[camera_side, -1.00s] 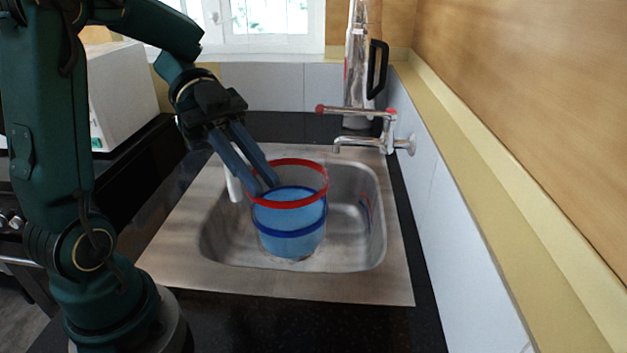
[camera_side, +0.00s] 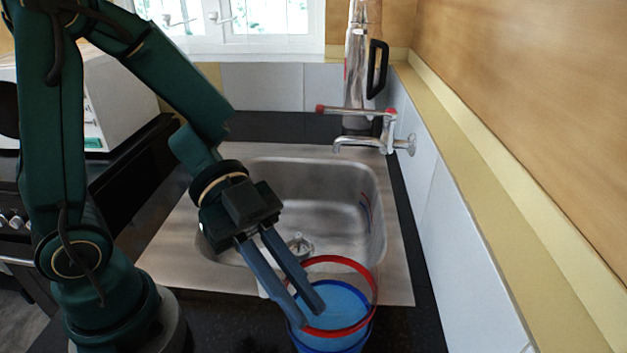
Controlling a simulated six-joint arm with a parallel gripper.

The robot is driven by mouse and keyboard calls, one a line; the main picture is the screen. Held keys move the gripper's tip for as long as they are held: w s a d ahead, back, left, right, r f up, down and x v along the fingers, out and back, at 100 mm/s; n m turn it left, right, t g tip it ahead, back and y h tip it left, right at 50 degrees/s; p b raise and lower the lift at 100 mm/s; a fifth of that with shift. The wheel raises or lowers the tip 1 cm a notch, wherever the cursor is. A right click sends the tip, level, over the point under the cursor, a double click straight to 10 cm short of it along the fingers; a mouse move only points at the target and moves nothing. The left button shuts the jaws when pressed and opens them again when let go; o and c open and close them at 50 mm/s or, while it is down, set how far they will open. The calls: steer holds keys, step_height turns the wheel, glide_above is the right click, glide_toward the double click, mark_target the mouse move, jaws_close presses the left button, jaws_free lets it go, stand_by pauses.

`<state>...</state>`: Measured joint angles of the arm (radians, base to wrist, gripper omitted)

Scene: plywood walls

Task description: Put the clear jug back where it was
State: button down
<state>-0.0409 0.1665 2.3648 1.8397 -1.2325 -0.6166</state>
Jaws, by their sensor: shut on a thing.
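The clear jug (camera_side: 359,290) has a red rim, a blue band and what looks like blue liquid inside. It is at the bottom of the side view, in front of the sink, with its lower part cut off by the picture edge. My gripper (camera_side: 311,313) reaches down from the left and is shut on the jug's left wall near the rim. The jug looks about upright. I cannot tell whether its base touches the dark counter.
The steel sink (camera_side: 310,180) is empty, with its drain (camera_side: 299,246) visible. A tap (camera_side: 375,138) with red knobs stands at the back right. A tall silver flask (camera_side: 359,70) is behind it. A tiled wall (camera_side: 450,220) borders the right side.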

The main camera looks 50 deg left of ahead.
mark_target(298, 339)
steer(key=shift+f, duration=1.7)
steer(key=c, duration=0.9)
jaws_free()
steer(key=shift+f, duration=0.1)
steer(key=shift+o, duration=0.2)
